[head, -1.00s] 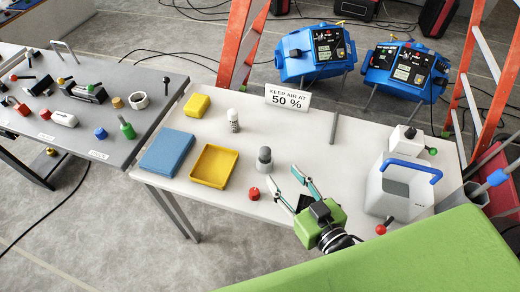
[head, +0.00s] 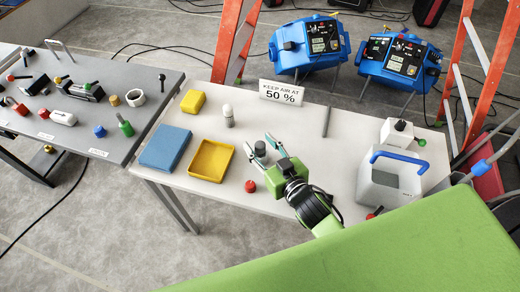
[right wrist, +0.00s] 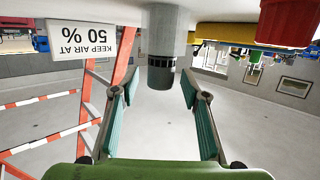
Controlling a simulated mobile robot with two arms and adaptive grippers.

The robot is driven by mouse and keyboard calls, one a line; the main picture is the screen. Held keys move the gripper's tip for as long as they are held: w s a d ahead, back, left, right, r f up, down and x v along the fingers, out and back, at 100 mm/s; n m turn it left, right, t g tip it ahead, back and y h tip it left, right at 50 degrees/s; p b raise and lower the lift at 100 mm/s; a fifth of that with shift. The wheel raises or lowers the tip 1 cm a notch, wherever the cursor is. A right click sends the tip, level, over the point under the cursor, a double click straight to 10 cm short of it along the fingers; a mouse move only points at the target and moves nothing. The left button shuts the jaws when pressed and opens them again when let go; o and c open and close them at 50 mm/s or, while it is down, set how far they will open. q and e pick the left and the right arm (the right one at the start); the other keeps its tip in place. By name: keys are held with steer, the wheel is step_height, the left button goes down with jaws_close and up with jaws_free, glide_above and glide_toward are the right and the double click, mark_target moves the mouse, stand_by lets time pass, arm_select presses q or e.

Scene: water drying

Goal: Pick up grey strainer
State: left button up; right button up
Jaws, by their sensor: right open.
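The grey strainer (head: 260,149), a small grey cylinder with a dark ribbed end, stands on the white table (head: 330,180). In the right wrist view, which is upside down, the strainer (right wrist: 165,40) lies between the fingertips, in line with the opening. My right gripper (head: 262,146), green with teal finger pads, is open, with one finger on each side of the strainer. In the right wrist view the gripper (right wrist: 160,90) holds nothing, and I cannot tell if a finger touches the strainer. My left gripper is not in view.
A red knob (head: 250,186) stands close to the strainer. A yellow tray (head: 232,160), blue block (head: 165,149), yellow block (head: 193,101) and white-capped bottle (head: 228,117) are to the left. A sign (head: 282,92) and grey bar (head: 326,121) are behind; a white machine (head: 385,185) is right.

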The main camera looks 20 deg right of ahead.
steer(key=shift+w, duration=0.15)
jaws_close()
